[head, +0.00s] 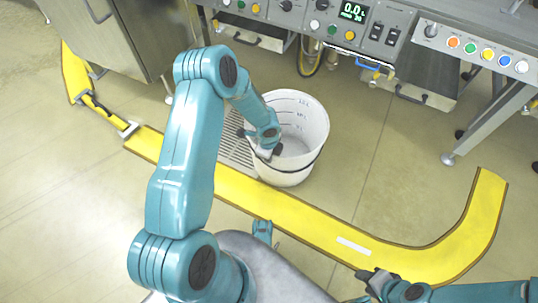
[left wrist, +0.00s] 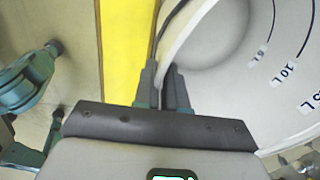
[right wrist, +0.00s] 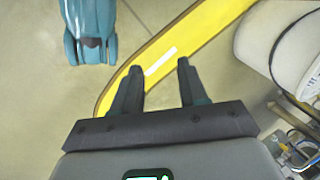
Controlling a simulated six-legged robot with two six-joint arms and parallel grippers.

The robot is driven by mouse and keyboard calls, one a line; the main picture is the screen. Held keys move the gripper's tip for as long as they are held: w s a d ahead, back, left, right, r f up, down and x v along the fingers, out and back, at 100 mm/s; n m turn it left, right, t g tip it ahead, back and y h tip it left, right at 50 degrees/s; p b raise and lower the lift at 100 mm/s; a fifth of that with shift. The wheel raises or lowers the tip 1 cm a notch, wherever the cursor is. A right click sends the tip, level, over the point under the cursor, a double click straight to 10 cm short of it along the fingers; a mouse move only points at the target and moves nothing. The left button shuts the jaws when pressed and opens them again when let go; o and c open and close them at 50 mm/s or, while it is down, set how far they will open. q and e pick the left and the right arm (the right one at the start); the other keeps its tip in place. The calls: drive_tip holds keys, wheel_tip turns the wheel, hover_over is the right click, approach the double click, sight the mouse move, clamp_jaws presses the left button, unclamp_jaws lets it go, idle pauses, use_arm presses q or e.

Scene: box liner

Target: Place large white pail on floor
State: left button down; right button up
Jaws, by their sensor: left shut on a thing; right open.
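The large white pail (head: 312,121) is upright and open-topped, with volume marks inside and a dark wire handle. It is at or just above the floor beside the drain grate; I cannot tell if its base touches. My left gripper (head: 266,153) is shut on its near-left rim. In the left wrist view the rim runs between the fingers (left wrist: 166,80), with the pail's inside (left wrist: 215,60) to the right. My right gripper (head: 364,283) is open and empty at the lower right. The right wrist view shows its spread fingers (right wrist: 157,80) and the pail (right wrist: 262,35) at upper right.
A slotted drain grate (head: 237,140) lies left of the pail. A control console (head: 410,50) and steel cabinet (head: 130,40) stand behind. Floor right of the pail is clear.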

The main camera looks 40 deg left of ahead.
use_arm(q)
drive_tip(key=c, duration=1.2)
unclamp_jaws()
drive_tip(key=shift+r+p, duration=0.4)
wheel_tip(320, 180, up, 11)
drive_tip(key=p, duration=0.5)
drive_tip(key=s+d+f+n+h, duration=0.1)
drive_tip(key=s+d+n+h, duration=0.1)
drive_tip(key=s+d+n, duration=0.6)
drive_tip(key=s+d+f+n+h, duration=0.1)
drive_tip(key=s+d+n+h, duration=0.1)
drive_tip(key=s+d+n, duration=0.6)
drive_tip(key=d+n, duration=0.1)
drive_tip(key=d, duration=0.3)
drive_tip(key=shift+d+f, duration=0.25)
drive_tip(key=shift+d, duration=0.1)
use_arm(e)
drive_tip(key=shift+g, duration=0.3)
drive_tip(key=r, duration=0.2)
drive_tip(key=s+r, duration=0.1)
drive_tip(key=a+r, duration=0.1)
drive_tip(key=r, duration=0.1)
drive_tip(key=shift+s+r, duration=0.25)
drive_tip(key=shift+r, duration=0.05)
use_arm(q)
drive_tip(key=shift+s+p, duration=0.1)
drive_tip(key=shift+p, duration=0.2)
